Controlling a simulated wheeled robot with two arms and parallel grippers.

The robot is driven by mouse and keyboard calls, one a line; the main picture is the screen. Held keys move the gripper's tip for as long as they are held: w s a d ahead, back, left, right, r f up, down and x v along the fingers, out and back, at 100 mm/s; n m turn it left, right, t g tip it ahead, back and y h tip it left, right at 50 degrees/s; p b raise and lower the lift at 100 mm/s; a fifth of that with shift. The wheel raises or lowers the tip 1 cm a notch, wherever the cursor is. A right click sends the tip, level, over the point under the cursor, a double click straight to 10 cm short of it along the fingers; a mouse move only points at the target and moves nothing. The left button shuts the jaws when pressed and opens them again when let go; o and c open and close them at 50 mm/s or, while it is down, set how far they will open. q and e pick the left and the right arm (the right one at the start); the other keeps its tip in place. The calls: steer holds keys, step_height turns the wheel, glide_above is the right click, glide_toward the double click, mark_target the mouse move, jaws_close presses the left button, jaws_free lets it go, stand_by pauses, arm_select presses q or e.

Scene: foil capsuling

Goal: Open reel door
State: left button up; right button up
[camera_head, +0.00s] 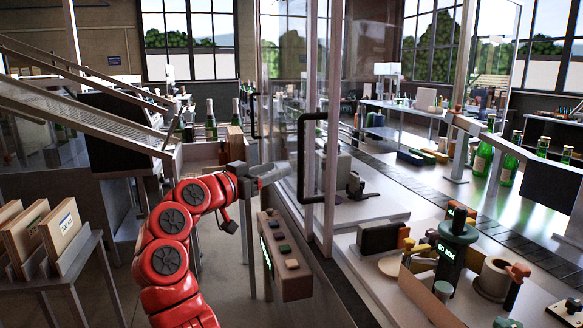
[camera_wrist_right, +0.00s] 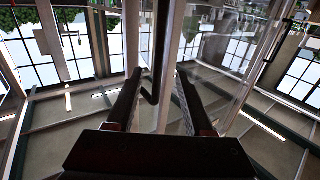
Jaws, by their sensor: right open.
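A clear door panel (camera_head: 283,70) in a metal frame has a black bar handle (camera_head: 312,157) standing upright near its edge. A second, smaller black handle (camera_head: 254,115) shows farther back. My right gripper (camera_head: 274,174), on the red arm, is level with the lower half of the near handle and just left of it. In the right wrist view the two dark fingers (camera_wrist_right: 158,95) are apart. A bent black bar (camera_wrist_right: 150,92) and a pale metal post show between or beyond them; I cannot tell whether the bar touches a finger. My left gripper is out of view.
A button panel (camera_head: 287,252) lies below my right gripper. Right of the door is a machine bench with a green-and-black post (camera_head: 456,250) and a conveyor with green bottles (camera_head: 507,165). Floor shows between.

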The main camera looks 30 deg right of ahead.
steer(key=v, duration=0.7)
steer(key=shift+s+a, duration=0.15)
steer(key=shift+a, duration=0.1)
